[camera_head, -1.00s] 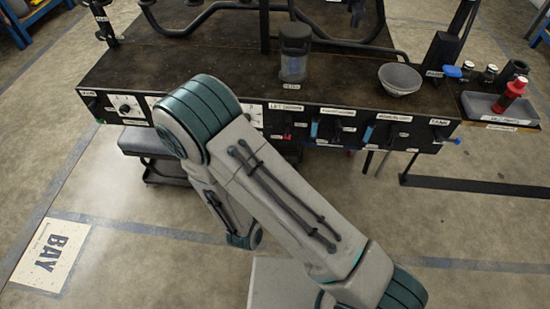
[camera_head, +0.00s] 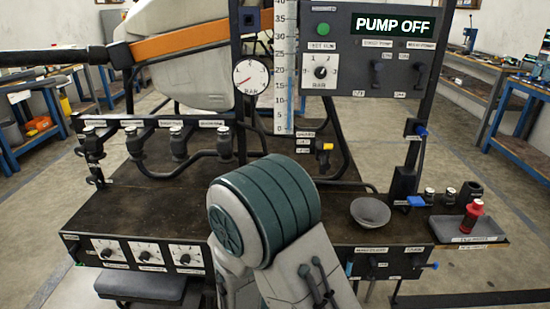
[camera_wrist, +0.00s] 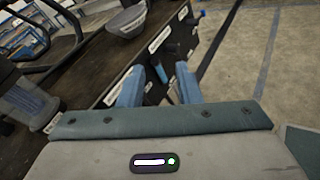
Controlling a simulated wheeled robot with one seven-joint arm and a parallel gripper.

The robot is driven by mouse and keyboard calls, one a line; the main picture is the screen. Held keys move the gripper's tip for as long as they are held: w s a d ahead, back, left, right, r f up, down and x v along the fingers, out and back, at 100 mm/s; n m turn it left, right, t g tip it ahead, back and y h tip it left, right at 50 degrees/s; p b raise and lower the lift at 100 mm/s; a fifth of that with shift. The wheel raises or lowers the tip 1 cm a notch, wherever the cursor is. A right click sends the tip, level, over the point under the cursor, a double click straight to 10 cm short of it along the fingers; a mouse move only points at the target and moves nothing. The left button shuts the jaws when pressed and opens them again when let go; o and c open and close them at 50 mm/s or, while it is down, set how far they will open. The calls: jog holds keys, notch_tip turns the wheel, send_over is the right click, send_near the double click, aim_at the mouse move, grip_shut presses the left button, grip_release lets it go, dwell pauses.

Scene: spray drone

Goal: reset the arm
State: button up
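My gripper (camera_wrist: 160,86) shows in the wrist view as two blue fingers that stand apart with nothing between them. It is beside the front face of the dark bench (camera_wrist: 85,75), close to the labelled handles there. In the head view my arm (camera_head: 265,210) stands in front of the bench (camera_head: 110,215), with its green-banded joint over the front edge. My gripper is outside the head view.
A grey bowl (camera_head: 370,211) sits on the bench; it also shows in the wrist view (camera_wrist: 127,20). A red bottle (camera_head: 472,216) stands in a tray (camera_head: 445,230) at the right. The panel above reads PUMP OFF (camera_head: 395,24).

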jog(key=s+d+r+m+g+y+p, duration=0.2)
jog(key=s+d+r+m+g+p, duration=0.25)
jog(key=r+m, duration=0.3)
jog(key=s+d+r+m+g+y+p, duration=0.2)
jog(key=s+d+r+m+g+p, duration=0.3)
jog(key=r, duration=0.3)
jog(key=s+a+r+m+t+y+p, duration=0.1)
jog(key=a+r+m+y+p, duration=0.1)
jog(key=r, duration=0.5)
jog(key=s+a+r+m+t+y+p, duration=0.1)
jog(key=r+m+t+y+p, duration=0.1)
jog(key=r+m+y+p, duration=0.2)
notch_tip(320, 180, up, 4)
jog(key=m+y, duration=0.2)
jog(key=m, duration=0.1)
jog(key=shift+s+a+f+y+p, duration=0.15)
jog(key=shift+a+f+y+p, duration=0.1)
jog(key=shift+a+y+p, duration=0.15)
jog(key=shift+m, duration=0.25)
